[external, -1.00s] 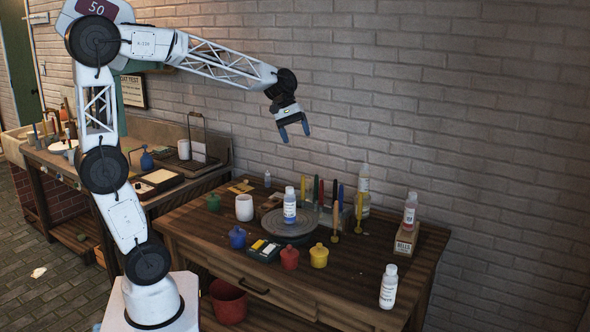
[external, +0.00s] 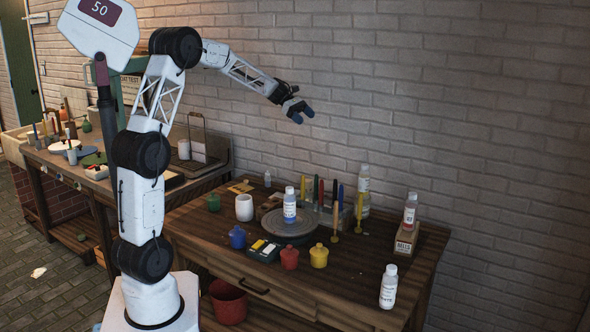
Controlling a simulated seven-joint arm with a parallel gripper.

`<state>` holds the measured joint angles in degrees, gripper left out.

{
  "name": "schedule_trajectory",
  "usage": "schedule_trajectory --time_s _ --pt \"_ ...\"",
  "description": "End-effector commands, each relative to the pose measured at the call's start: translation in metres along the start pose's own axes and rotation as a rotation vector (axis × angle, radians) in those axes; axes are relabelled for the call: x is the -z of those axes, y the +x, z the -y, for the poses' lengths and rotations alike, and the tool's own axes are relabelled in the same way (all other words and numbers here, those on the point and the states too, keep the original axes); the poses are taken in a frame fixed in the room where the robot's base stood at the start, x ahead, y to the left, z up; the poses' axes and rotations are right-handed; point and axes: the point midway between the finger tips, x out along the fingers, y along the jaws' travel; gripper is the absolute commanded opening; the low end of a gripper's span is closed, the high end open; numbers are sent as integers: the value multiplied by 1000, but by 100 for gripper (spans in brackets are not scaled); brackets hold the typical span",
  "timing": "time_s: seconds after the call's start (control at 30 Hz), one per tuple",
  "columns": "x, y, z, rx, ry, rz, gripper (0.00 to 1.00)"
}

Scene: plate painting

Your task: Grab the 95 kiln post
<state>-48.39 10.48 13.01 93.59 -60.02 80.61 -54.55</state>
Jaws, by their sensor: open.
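No thing marked 95 can be read at this size, so I cannot tell which is the 95 kiln post. A plain white cylinder (external: 244,207) stands upright at the left of the wooden table (external: 385,250); whether it is a post or a cup is unclear. My gripper (external: 304,113) is open and empty, high above the back of the table, in front of the brick wall.
A turntable (external: 309,236) carries a bottle (external: 290,208). Brushes stand behind it. Blue (external: 237,238), red (external: 289,257) and yellow (external: 319,256) jars line the front. Bottles stand at right, one on a box (external: 407,240). A side bench (external: 150,192) is at left.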

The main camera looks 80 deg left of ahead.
Motion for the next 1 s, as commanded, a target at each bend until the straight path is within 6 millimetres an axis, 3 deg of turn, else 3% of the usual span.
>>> schedule_trajectory --time_s 0.2,0.67,1.0 --pt "37 -30 -30 -56 -102 59 72" --pt "87 -70 -61 -124 -225 140 72" --pt "168 -17 -46 -120 -224 138 72"
